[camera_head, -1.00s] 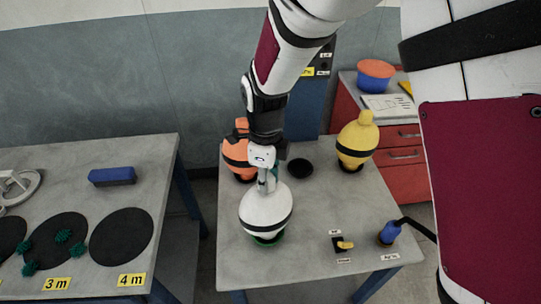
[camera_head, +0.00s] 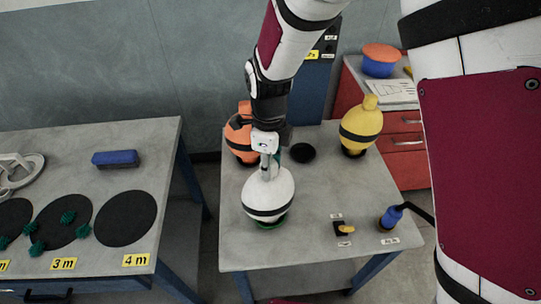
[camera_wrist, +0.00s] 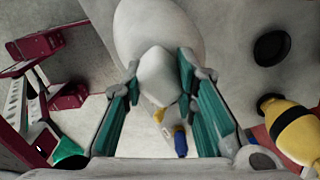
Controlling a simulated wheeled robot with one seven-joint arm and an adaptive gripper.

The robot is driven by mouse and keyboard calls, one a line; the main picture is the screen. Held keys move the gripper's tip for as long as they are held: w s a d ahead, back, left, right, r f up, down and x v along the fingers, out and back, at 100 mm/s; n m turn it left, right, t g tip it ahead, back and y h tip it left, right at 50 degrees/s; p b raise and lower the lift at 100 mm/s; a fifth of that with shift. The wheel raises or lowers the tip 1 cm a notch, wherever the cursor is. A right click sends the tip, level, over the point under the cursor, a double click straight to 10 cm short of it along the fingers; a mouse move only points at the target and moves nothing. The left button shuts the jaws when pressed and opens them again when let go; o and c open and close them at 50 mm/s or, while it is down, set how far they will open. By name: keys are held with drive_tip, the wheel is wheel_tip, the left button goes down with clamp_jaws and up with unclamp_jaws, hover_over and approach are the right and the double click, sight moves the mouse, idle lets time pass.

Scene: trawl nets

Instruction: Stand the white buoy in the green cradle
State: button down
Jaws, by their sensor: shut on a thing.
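The white buoy (camera_head: 268,193), with a dark band round its lower part, stands nearly upright near the front left of the right-hand table. The green cradle (camera_head: 270,225) shows as a thin green rim right under it. The buoy's bottom looks to be at or in the cradle, but its body hides most of the cradle, so I cannot tell how fully it sits. My gripper (camera_head: 268,166) is above the buoy and shut on its narrow top. In the wrist view, the buoy's neck (camera_wrist: 160,76) is between my green-padded fingers (camera_wrist: 160,88); the cradle is hidden there.
An orange buoy (camera_head: 236,138) stands behind left and a yellow buoy (camera_head: 360,130) behind right, near a black disc (camera_head: 302,152). A small switch (camera_head: 342,229) and a blue-handled tool (camera_head: 391,217) are front right. The left table (camera_head: 160,150) is separate, across a gap.

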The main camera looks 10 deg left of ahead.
drive_tip(key=shift+f, duration=0.3)
drive_tip(key=c, duration=1.2)
unclamp_jaws()
wheel_tip(320, 180, up, 12)
